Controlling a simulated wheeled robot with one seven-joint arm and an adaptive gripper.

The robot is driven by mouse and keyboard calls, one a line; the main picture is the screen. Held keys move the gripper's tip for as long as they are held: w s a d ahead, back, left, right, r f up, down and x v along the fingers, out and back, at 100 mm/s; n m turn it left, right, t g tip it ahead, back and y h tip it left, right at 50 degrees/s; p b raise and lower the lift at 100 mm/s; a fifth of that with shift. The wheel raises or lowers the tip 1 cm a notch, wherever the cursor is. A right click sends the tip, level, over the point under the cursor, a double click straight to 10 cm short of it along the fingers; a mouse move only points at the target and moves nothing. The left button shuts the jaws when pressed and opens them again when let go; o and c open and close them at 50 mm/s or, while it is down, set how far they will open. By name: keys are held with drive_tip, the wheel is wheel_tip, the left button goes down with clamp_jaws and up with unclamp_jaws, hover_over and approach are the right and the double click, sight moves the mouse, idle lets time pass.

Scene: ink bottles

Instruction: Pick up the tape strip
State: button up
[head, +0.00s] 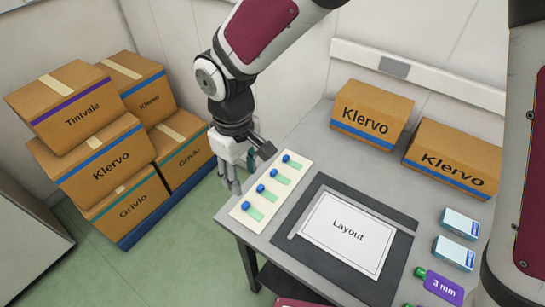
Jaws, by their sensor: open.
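Several short green strips (268,194), which look like tape strips, lie in a row on a cream card (242,217) at the table's left edge. Each has a small blue piece at its left end. Which one the task means cannot be told. My gripper (240,182) is open and points down at the upper left of the card, with its fingers over the table's left edge. Something dark green shows beside the fingers, too small to make out. Contact between the fingers and the card cannot be judged.
A dark mat (398,257) with a "Layout" sheet (347,232) fills the grey table's middle. Small blue-white boxes (460,222) and a purple "3 mm" tag (443,287) lie right. "Klervo" cartons (371,112) stand at the back; stacked cartons (97,160) stand left on the floor.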

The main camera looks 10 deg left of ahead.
hover_over(248, 208)
drive_tip(key=f, duration=0.8)
drive_tip(key=shift+s+f, duration=0.25)
drive_tip(key=shift+s, duration=0.1)
drive_tip(key=shift+w+f+p, duration=0.2)
drive_tip(key=shift+f+p, duration=0.1)
drive_tip(key=shift+f, duration=1.1)
drive_tip(key=shift+w+f+p, duration=0.15)
drive_tip(key=shift+f+p, duration=0.1)
drive_tip(key=shift+f, duration=1.1)
drive_tip(key=shift+c, duration=0.6)
drive_tip(key=c, duration=0.7)
